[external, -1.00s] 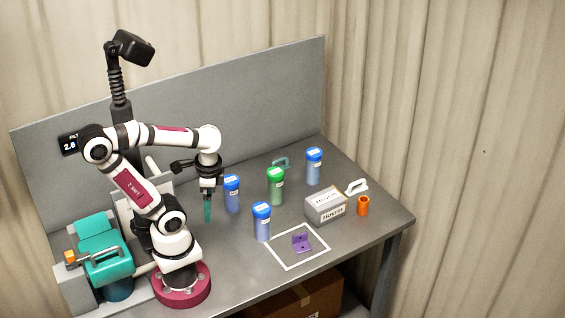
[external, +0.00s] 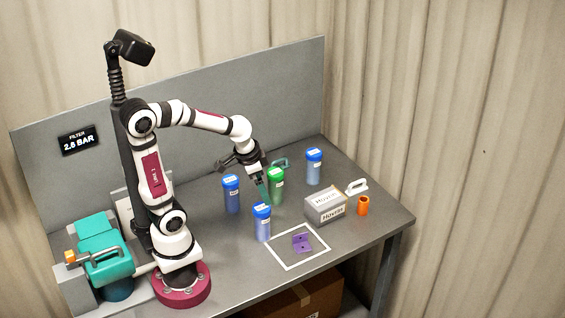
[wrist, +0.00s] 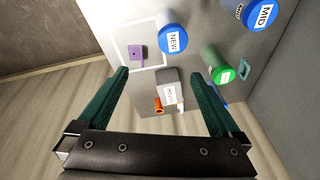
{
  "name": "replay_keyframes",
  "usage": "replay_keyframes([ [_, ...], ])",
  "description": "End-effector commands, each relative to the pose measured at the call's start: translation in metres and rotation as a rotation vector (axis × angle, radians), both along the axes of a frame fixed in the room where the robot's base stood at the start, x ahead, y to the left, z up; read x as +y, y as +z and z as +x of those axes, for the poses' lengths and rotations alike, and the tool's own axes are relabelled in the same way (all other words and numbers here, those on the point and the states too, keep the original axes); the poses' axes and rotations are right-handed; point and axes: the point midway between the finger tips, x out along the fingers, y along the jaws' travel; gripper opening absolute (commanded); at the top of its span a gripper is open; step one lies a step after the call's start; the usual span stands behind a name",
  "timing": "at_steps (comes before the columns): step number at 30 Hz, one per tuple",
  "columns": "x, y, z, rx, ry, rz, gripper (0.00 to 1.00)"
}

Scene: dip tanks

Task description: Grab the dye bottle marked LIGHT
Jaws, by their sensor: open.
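No label reading LIGHT is legible. In the wrist view, one blue-capped bottle reads NEW (wrist: 172,40); it is the front one (external: 262,224) in the external view. Another reads MID (wrist: 261,14) and stands left (external: 231,196). A third blue-capped bottle (external: 313,168) stands at the back right, its label too small to read; in the wrist view it is mostly hidden behind the green bottle. My gripper (external: 265,194) is open and empty, tilted above the bottles, between the NEW bottle and the green bottle in the external view. Its teal fingers (wrist: 158,74) touch nothing visible.
A green-capped bottle (external: 276,184) stands among the blue ones. A grey box (external: 325,207), an orange cup (external: 363,206) and a white handled item (external: 357,187) are at right. A purple bracket (external: 302,243) lies inside a white outline. A grey panel (external: 180,110) bounds the back.

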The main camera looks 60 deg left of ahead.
Motion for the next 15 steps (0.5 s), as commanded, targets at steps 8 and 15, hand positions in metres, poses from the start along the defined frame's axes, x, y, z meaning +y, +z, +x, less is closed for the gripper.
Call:
replay_keyframes([
  [8,0.116,-0.057,0.264,-0.705,0.451,-0.060,1.00],
  [15,0.173,-0.082,0.296,-0.932,0.594,-0.014,1.00],
])
